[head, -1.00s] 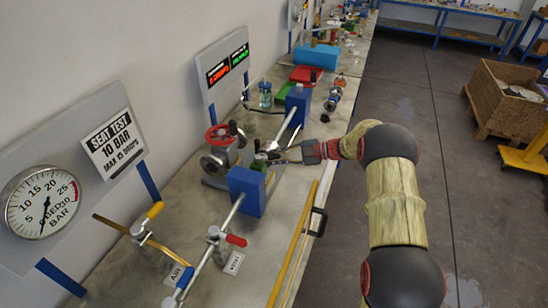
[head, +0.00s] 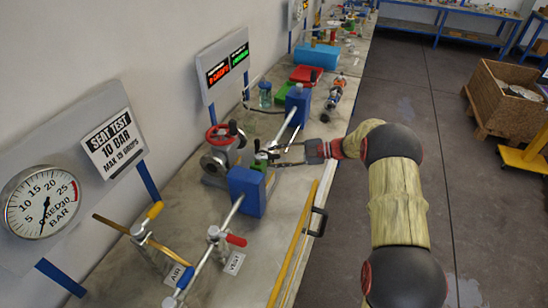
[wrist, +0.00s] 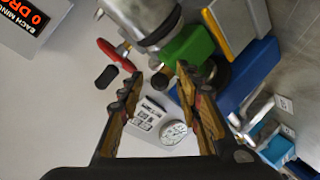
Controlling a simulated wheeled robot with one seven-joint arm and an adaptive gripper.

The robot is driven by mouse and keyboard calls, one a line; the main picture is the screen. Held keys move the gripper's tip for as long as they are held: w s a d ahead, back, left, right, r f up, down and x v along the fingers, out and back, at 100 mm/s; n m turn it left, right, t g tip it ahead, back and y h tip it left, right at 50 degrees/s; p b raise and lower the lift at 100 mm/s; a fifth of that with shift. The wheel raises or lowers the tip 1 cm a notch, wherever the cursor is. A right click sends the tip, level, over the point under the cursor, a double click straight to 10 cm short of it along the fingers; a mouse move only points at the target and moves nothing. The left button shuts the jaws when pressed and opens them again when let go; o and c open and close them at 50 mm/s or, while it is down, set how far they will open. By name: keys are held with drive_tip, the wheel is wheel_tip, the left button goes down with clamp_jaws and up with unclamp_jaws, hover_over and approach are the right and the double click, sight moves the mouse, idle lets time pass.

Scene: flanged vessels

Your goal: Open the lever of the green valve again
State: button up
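The green valve (head: 260,161) sits at the blue block on the bench in the head view. Its green body (wrist: 192,47) shows at the upper middle of the wrist view, beyond my right finger. A small dark upright part (head: 257,146) stands above the green body; I cannot tell for sure that it is the lever. My gripper (head: 279,156) is just right of the valve in the head view. In the wrist view its two fingers (wrist: 158,76) are spread with a gap between them and nothing held. A dark round part is partly hidden behind the right finger.
Blue blocks (head: 247,191) flank the valve along a pipe. A red handwheel (head: 217,135) stands behind it, against the wall side. Red and blue levers (head: 236,240) are nearer. A yellow rail (head: 293,245) runs along the bench edge.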

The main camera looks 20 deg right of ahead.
drive_tip(key=v, duration=1)
drive_tip(key=shift+d, duration=0.4)
drive_tip(key=shift+s+r, duration=0.1)
drive_tip(key=shift+s, duration=0.05)
drive_tip(key=shift+c, duration=0.3)
drive_tip(key=shift+c, duration=0.6)
drive_tip(key=shift+d+r+b, duration=0.15)
drive_tip(key=shift+b, duration=0.5)
drive_tip(key=shift+c, duration=0.6)
drive_tip(key=r+b, duration=0.1)
drive_tip(key=s+a+r+b, duration=0.1)
drive_tip(key=b, duration=0.1)
drive_tip(key=shift+s+r+t, duration=0.2)
drive_tip(key=shift+t, duration=0.2)
drive_tip(key=shift+c, duration=1.3)
drive_tip(key=s+a+b, duration=0.1)
drive_tip(key=s+a+r+t+b, duration=0.1)
drive_tip(key=s+a+t+b, duration=0.1)
drive_tip(key=shift+s+r+h+b, duration=0.25)
drive_tip(key=shift+s+h+b, duration=0.1)
drive_tip(key=shift+h+b, duration=0.05)
clamp_jaws()
drive_tip(key=shift+s+f+t+h+b, duration=0.55)
drive_tip(key=shift+s+f+t+h, duration=0.8)
drive_tip(key=shift+f+t, duration=0.6)
drive_tip(key=b+x, duration=0.2)
drive_tip(key=x, duration=0.8)
drive_tip(key=shift+a+n+b, duration=0.2)
drive_tip(key=shift+n+b, duration=0.1)
drive_tip(key=shift+n, duration=0.1)
